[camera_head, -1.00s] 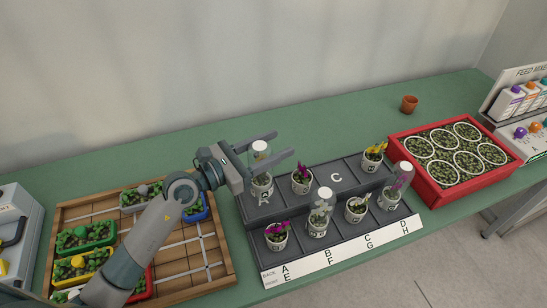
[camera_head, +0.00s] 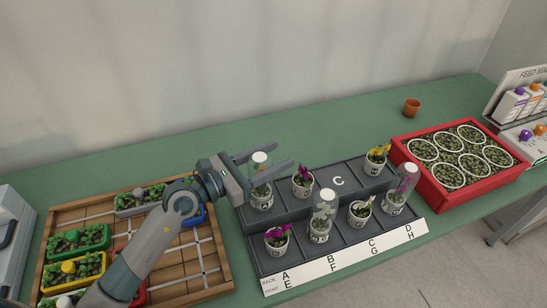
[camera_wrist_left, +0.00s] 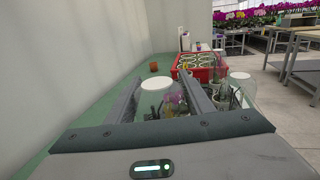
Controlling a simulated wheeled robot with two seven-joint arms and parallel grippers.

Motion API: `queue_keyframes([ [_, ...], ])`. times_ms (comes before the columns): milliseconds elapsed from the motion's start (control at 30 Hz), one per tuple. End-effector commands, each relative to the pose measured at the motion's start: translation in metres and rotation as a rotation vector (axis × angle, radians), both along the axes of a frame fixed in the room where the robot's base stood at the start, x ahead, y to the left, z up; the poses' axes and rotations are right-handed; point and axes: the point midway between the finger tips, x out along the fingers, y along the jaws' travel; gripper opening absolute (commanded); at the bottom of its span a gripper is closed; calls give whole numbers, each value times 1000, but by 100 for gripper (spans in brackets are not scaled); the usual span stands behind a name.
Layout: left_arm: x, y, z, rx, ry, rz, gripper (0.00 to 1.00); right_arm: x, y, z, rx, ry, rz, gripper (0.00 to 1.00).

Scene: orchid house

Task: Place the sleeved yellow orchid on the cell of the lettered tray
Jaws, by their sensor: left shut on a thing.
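My left gripper (camera_head: 283,157) is shut on a clear-sleeved potted orchid (camera_head: 261,196) with a white round top, which also shows between the fingers in the left wrist view (camera_wrist_left: 157,84). My right gripper is not in view.
Next to the held pot is a magenta orchid (camera_head: 303,182); a yellow one (camera_head: 377,157) without a sleeve stands at the back right. The front row holds several pots, two sleeved. A red crate (camera_head: 447,203) is right, a wooden tray (camera_head: 213,285) left.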

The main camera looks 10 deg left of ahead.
Motion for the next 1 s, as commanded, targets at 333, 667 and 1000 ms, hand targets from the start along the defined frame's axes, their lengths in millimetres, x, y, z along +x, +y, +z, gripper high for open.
queue_keyframes([
  [333, 0, 0, -3, 0, 0, 0, 64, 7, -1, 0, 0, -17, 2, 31],
  [667, 0, 0, -3, 0, 0, 0, 66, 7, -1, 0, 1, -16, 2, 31],
  [1000, -10, 9, -2, 1, -1, 1, 66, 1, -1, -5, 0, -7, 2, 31],
])
